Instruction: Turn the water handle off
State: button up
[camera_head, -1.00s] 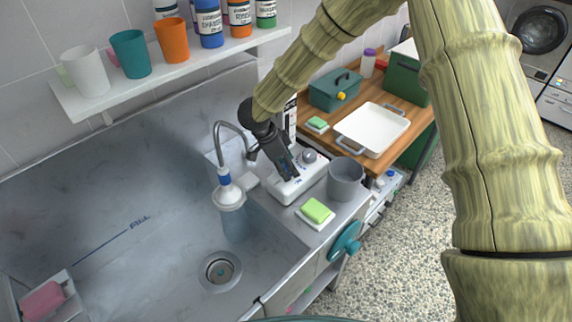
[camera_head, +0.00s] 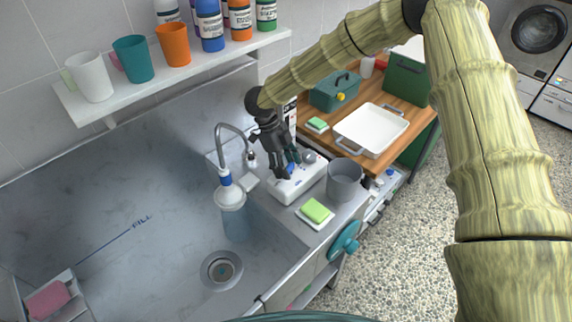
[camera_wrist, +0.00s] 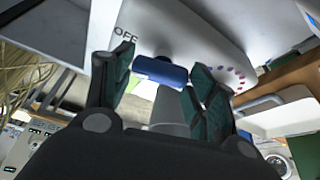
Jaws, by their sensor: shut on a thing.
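The blue water handle (camera_wrist: 160,71) is a short bar on the front of a white unit (camera_head: 285,190) beside the sink. In the wrist view it lies crosswise between my two fingers, close to the printed word OFF. My gripper (camera_head: 287,165) reaches down to the unit and is shut on the handle; it also shows in the wrist view (camera_wrist: 158,82). The faucet (camera_head: 226,180), with a white head and blue band, hangs over the sink. A pale bluish column, apparently running water (camera_head: 236,226), is below it.
The steel sink (camera_head: 120,190) fills the left, with a drain (camera_head: 222,270). A grey cup (camera_head: 345,180) and a green sponge (camera_head: 316,210) stand close to the unit. A wall shelf (camera_head: 180,70) holds cups and bottles. A white tray (camera_head: 385,122) lies on the wooden counter.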

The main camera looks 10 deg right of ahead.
jog(key=shift+w+d+r+m+g+y, duration=0.1)
jog(key=shift+m+g+y, duration=0.3)
jog(key=shift+m, duration=1.1)
jog(key=o, duration=1)
jog(key=shift+v, duration=3.7)
